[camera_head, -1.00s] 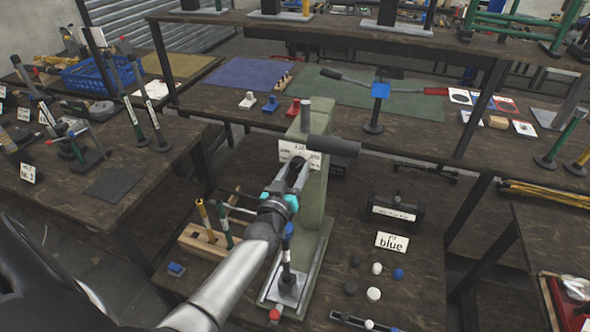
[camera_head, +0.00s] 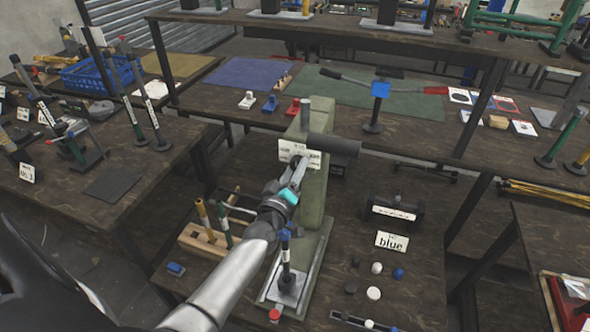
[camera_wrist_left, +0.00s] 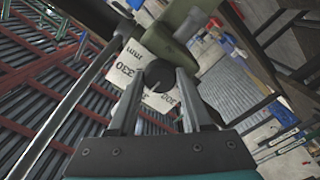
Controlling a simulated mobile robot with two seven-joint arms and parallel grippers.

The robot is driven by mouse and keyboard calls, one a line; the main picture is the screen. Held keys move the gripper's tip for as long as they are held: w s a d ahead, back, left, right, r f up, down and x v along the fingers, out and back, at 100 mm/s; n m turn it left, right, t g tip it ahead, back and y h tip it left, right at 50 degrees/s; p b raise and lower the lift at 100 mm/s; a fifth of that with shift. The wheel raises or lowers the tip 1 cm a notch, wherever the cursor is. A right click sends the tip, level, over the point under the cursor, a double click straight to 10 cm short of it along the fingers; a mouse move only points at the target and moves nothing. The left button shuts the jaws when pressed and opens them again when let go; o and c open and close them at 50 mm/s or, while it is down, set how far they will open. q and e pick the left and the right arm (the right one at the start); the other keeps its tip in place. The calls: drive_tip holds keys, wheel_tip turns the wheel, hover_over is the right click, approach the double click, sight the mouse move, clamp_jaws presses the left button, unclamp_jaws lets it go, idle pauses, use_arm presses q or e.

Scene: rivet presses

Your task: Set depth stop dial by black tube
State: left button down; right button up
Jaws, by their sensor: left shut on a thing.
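The green press (camera_head: 314,195) stands on the middle bench, with a dark cylinder (camera_head: 335,145) sticking out to the right near its top. A white dial plate (camera_head: 299,154) with printed text is on its upper front. In the left wrist view the plate (camera_wrist_left: 128,62) shows "230", "200" and "mm", with a dark round knob (camera_wrist_left: 159,75) before it. My left gripper (camera_head: 297,172) is at the plate; in the wrist view its fingers (camera_wrist_left: 160,88) are closed on the knob. A black tube lies in none of the views that I can identify. My right gripper is not seen.
A wooden rack (camera_head: 205,240) with several handled tools stands left of the press. A card reading "blue" (camera_head: 392,242), a black block (camera_head: 393,213) and several small caps (camera_head: 374,293) lie to the right. A higher shelf bench runs behind.

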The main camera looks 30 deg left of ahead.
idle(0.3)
use_arm(q)
drive_tip(key=shift+c, duration=1.6)
unclamp_jaws()
drive_tip(key=v, duration=1.5)
drive_tip(key=shift+s+p, duration=0.2)
drive_tip(key=shift+p, duration=0.25)
drive_tip(key=s+d+f+m+g+h+b, duration=0.1)
drive_tip(key=s+d+f+m+g+b, duration=0.15)
drive_tip(key=f, duration=0.75)
drive_tip(key=s+d+f+m+g+h+b, duration=0.1)
drive_tip(key=s+d+f+m+g+h, duration=0.15)
drive_tip(key=f, duration=0.75)
drive_tip(key=s+d+f+m+g+h+b, duration=0.1)
drive_tip(key=s+d+f+m+g, duration=0.15)
drive_tip(key=f, duration=0.75)
drive_tip(key=s+d+f+m+g+b, duration=0.1)
drive_tip(key=s+f+m+g+b, duration=0.1)
drive_tip(key=s+f, duration=0.7)
drive_tip(key=s+f+m+g+b, duration=0.2)
drive_tip(key=s+f+m+g, duration=0.2)
drive_tip(key=s, duration=1.2)
wheel_tip(320, 180, down, 6)
drive_tip(key=g, duration=0.3)
drive_tip(key=shift+s+d+m+b, duration=0.3)
drive_tip(key=shift+d+m+b, duration=0.05)
drive_tip(key=shift+b, duration=0.05)
